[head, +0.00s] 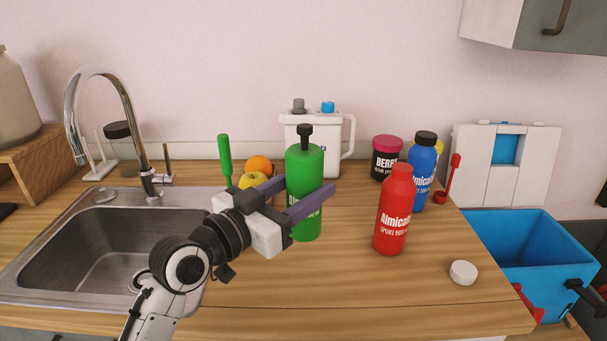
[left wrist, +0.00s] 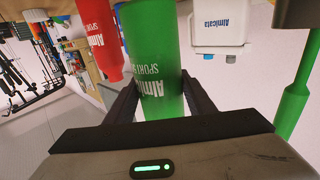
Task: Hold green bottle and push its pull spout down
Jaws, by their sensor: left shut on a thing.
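The green bottle (head: 304,164) stands upright right of the sink in the head view, with white lettering low on its side. Its black pull spout (head: 305,130) sticks up from the top on a narrow neck. My left gripper (head: 308,198) reaches in from the left and is shut around the bottle's body, one finger on either side. In the left wrist view the green bottle (left wrist: 152,50) sits between the fingers. The spout is out of that view. I cannot tell whether the bottle's base touches the counter. My right gripper is not in view.
A red bottle (head: 393,215) stands to the right, with a blue bottle (head: 422,170) and a berry jar (head: 386,158) behind. A white jug (head: 318,135), orange (head: 259,165) and green-handled tool (head: 225,158) are behind. The sink (head: 45,280) is left; a white cap (head: 463,272) lies near the right edge.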

